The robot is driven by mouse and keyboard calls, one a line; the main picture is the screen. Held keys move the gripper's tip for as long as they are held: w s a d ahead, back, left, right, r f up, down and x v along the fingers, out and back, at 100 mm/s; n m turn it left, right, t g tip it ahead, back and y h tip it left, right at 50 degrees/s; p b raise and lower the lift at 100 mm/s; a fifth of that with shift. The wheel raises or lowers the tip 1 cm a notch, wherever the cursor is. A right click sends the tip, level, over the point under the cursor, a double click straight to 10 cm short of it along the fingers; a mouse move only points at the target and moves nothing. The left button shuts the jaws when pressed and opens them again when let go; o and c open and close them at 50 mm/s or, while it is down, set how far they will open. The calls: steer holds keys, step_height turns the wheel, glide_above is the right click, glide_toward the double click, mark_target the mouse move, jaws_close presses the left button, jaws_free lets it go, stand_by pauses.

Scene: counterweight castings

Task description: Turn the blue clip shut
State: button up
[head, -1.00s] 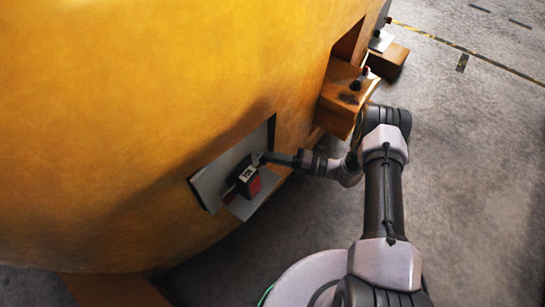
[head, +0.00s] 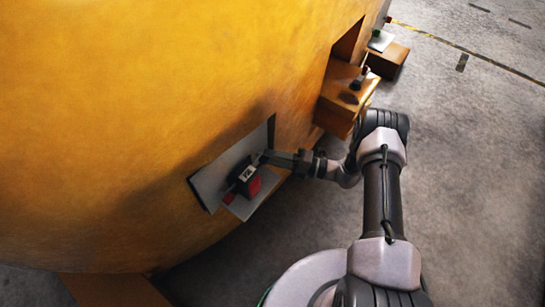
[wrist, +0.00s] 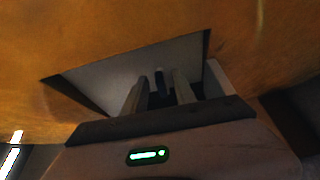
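The blue clip (wrist: 161,83) is a small dark blue upright piece in front of the pale panel (wrist: 135,72) in the wrist view. My gripper (wrist: 160,88) reaches into the recess with its two fingers apart. The clip shows in the gap between the fingers, with room on both sides; I cannot tell how deep it sits between them. In the head view my gripper (head: 263,158) is at the right side of the grey plate (head: 212,183), and the clip cannot be made out there.
A black and red box with a white label (head: 247,178) sits on the plate beside my gripper. The large orange-yellow casting (head: 150,110) curves around the recess. An orange block with a dark knob (head: 345,88) juts out above my forearm. Grey floor (head: 470,180) lies open at right.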

stand_by(0.3)
steer(key=p+v, duration=0.3)
steer(key=v, duration=1.4)
steer(key=shift+s, duration=0.2)
steer(key=shift+d, duration=0.15)
steer(key=s+a+r+n+g+h, duration=0.1)
steer(key=a+r+n+g+h, duration=0.25)
steer(key=r+n, duration=0.75)
steer(key=s+a+r+n+g+h, duration=0.1)
steer(key=a+r+n+g+h, duration=0.2)
steer(key=r+n, duration=0.8)
steer(key=s+a+r+n+t+h, duration=0.1)
steer(key=s+r+n+t+h, duration=0.6)
steer(key=s+r+n, duration=0.6)
steer(key=s+r+h, duration=0.2)
steer(key=s+r, duration=0.2)
steer(key=s, duration=0.1)
steer(key=shift+a+t, duration=0.15)
steer(key=shift+t, duration=0.2)
